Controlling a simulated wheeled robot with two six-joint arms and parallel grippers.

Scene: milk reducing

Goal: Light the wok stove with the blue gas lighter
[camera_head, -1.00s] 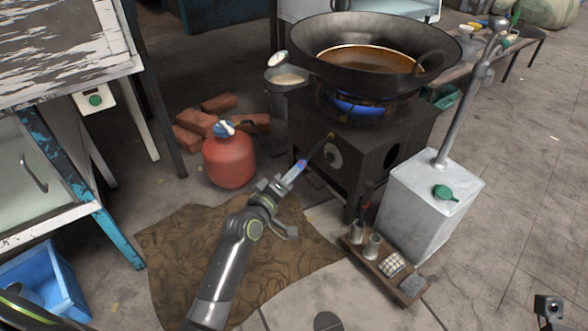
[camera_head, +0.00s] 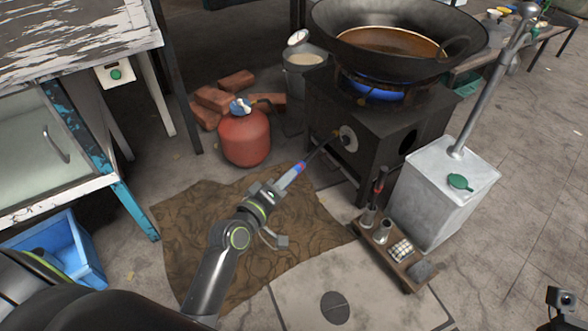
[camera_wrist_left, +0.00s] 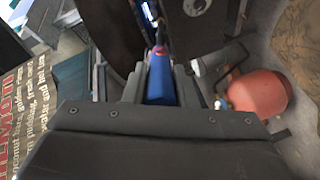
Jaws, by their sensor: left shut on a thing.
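The wok stove (camera_head: 330,105) is a dark box with a blue flame (camera_head: 380,92) showing under the large black wok (camera_head: 330,35). My left gripper (camera_head: 283,184) is shut on the blue gas lighter (camera_head: 296,172), which has a red part and a thin dark stem. The lighter points up and right toward the stove's front, near a pale round disc (camera_head: 348,138). I cannot tell whether the tip touches the stove. In the left wrist view the lighter's blue body (camera_wrist_left: 160,85) sits between the fingers. My right gripper is not in view.
A red gas bottle (camera_head: 245,137) stands left of the stove, with bricks (camera_head: 213,98) behind. A metal canister (camera_head: 425,200) and a small wooden tray (camera_head: 407,283) with cups stand at the right. A brown cloth (camera_head: 190,225) lies on the floor below my gripper.

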